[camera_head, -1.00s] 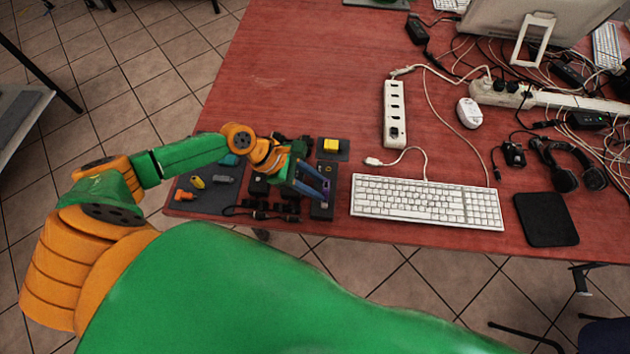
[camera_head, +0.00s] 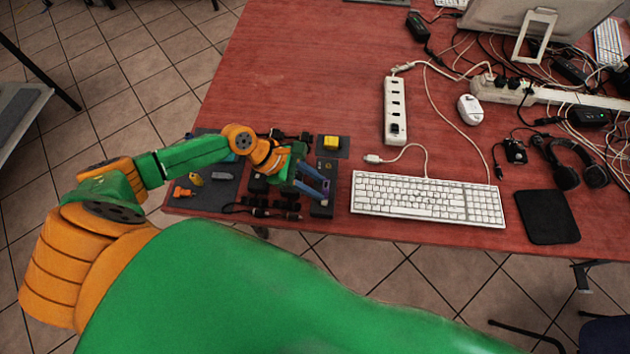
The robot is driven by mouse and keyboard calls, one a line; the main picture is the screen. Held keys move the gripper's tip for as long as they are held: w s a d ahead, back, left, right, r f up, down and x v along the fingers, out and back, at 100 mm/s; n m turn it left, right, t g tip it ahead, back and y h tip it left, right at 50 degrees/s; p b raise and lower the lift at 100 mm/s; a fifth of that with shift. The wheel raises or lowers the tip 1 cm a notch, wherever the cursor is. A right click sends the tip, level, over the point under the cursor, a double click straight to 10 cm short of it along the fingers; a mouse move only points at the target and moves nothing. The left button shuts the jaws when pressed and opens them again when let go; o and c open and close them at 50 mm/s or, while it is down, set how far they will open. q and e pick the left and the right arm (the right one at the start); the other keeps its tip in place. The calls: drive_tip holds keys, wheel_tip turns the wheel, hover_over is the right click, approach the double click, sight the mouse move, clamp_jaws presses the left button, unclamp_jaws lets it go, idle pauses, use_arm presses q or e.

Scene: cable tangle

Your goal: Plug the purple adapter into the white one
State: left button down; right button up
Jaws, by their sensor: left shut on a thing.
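My left gripper (camera_head: 322,193) reaches over the dark pads near the table's front edge, left of the keyboard, with its fingers pointing right. It is shut on a small purple adapter (camera_head: 326,186), of which only a little shows at the fingertips. The adapter is over the narrow dark pad (camera_head: 322,210). I cannot tell whether it touches anything below. I cannot make out the white adapter; it may be hidden by the gripper or too small to see. My right gripper is out of view.
A yellow block (camera_head: 331,143) sits on a small dark pad behind the gripper. A grey mat (camera_head: 215,200) at left holds small orange, yellow and grey pieces. Dark cables (camera_head: 262,211) lie by the gripper. A white keyboard (camera_head: 428,200) is close on the right, with a power strip (camera_head: 395,112) behind it.

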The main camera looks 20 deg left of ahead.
use_arm(q)
drive_tip(key=shift+f, duration=0.3)
drive_tip(key=shift+c, duration=2)
unclamp_jaws()
